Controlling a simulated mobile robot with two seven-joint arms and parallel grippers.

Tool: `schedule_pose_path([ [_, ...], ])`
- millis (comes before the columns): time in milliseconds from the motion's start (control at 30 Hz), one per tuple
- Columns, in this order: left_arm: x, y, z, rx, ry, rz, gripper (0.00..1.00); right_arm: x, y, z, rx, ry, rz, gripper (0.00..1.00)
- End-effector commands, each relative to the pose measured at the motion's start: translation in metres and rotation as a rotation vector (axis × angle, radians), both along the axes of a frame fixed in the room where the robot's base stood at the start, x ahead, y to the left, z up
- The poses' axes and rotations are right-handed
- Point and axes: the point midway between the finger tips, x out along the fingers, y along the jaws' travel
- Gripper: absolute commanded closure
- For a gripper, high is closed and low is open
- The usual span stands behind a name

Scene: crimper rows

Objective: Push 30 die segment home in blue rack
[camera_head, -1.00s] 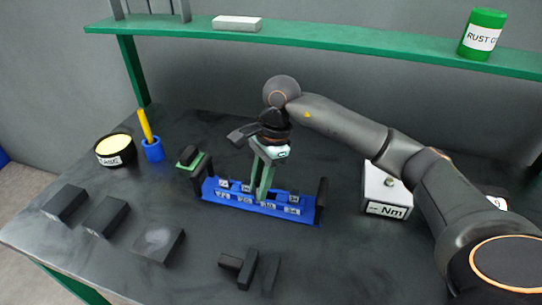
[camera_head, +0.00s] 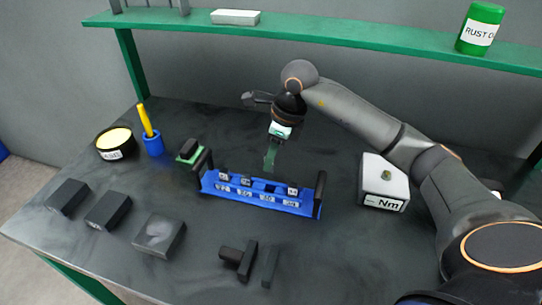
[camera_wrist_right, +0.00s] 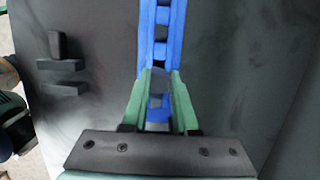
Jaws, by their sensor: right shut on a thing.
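The blue rack (camera_head: 303,207) lies across the middle of the table, with a dark upright post at each end. Small grey die segments with light faces stand in it; one is at the left end (camera_head: 222,177), one beside it (camera_head: 246,181) and one near the right end (camera_head: 293,190). The third position looks dark and empty. My right gripper (camera_head: 270,165) is above and behind that gap, with its green fingers pointing down. In the wrist view, its fingers are shut on a grey block (camera_wrist_right: 157,82), seemingly a die segment, over the blue rack (camera_wrist_right: 177,30). Its number cannot be read. My left gripper is not in view.
A white Nm box (camera_head: 384,184) stands right of the rack. A green-and-black block (camera_head: 187,151), a blue cup (camera_head: 153,146) and a yellow-topped tin (camera_head: 114,141) are at left. Several dark blocks lie in front. A green shelf (camera_head: 350,39) spans the back.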

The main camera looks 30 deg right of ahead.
Motion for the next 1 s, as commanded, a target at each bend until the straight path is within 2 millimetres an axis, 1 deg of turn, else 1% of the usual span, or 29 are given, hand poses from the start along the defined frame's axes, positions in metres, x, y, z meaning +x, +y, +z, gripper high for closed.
schedule_pose_path([
  [167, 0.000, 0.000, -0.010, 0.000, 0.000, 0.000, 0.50, 0.000, 0.000, -0.012, 0.000, -0.001, 0.001, 1.00],
  [600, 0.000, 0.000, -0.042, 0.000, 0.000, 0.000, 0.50, 0.000, 0.000, -0.052, 0.001, 0.000, 0.002, 1.00],
  [733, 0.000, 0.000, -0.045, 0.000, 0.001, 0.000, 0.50, 0.000, 0.000, -0.057, 0.001, 0.000, 0.002, 1.00],
  [1000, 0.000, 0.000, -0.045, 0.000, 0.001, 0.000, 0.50, 0.000, 0.000, -0.057, 0.001, 0.000, 0.002, 1.00],
])
